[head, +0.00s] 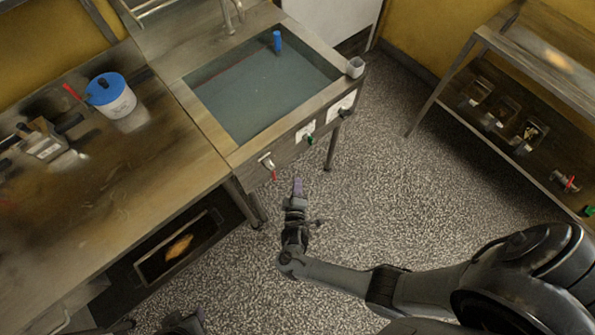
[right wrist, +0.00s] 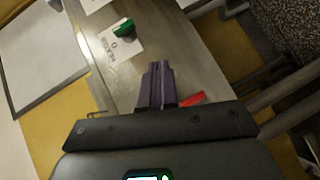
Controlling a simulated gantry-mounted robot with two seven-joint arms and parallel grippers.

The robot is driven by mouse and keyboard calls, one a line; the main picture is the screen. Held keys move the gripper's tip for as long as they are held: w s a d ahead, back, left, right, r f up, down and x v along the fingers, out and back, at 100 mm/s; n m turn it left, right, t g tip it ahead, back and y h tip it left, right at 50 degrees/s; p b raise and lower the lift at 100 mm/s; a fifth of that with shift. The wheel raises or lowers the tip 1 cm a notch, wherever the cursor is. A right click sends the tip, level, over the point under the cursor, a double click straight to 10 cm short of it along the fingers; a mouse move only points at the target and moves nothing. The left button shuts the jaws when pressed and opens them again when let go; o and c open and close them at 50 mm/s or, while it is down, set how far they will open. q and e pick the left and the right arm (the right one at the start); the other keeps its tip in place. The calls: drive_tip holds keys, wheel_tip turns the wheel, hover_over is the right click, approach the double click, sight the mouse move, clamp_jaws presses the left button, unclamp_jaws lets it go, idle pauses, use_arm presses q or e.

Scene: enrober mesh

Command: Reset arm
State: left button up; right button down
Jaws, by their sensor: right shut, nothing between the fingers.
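My right gripper (head: 298,187) is in front of the sink unit, above the speckled floor. Its purple fingers also show in the right wrist view (right wrist: 157,72), closed together with nothing between them. In the right wrist view, the sink's front panel with a green knob (right wrist: 123,27) lies beyond the fingers, and part of a red handle (right wrist: 192,99) shows beside them. In the head view, that red handle (head: 274,175) hangs from the panel just left of the gripper. Only dark parts of my left arm show at the bottom edge of the head view; its fingers are not visible.
The water-filled sink (head: 258,92) holds a blue cylinder (head: 277,41); a small pale cup (head: 355,67) sits on its right corner. A white tub with a blue lid (head: 111,97) stands on the left counter. A shelf rack (head: 500,125) stands right. Open floor (head: 385,185) lies between.

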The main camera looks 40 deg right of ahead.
drive_tip(key=s+d+f+m+g+y, duration=0.15)
drive_tip(key=s+d+f, duration=0.25)
drive_tip(key=s+d, duration=0.5)
drive_tip(key=s+a+r+m+g+y, duration=0.15)
drive_tip(key=a+r+y, duration=0.25)
drive_tip(key=r, duration=0.6)
drive_tip(key=s+a+r+m+g+y, duration=0.15)
drive_tip(key=a+r+y, duration=0.25)
drive_tip(key=r, duration=0.6)
drive_tip(key=s+r+g, duration=0.2)
drive_tip(key=s+g, duration=0.2)
drive_tip(key=s, duration=0.1)
wheel_tip(320, 180, up, 27)
drive_tip(key=a+p, duration=0.1)
drive_tip(key=p, duration=2.5)
drive_tip(key=shift+f+m+p, duration=0.15)
drive_tip(key=shift+m+p, duration=0.2)
drive_tip(key=shift+p, duration=0.05)
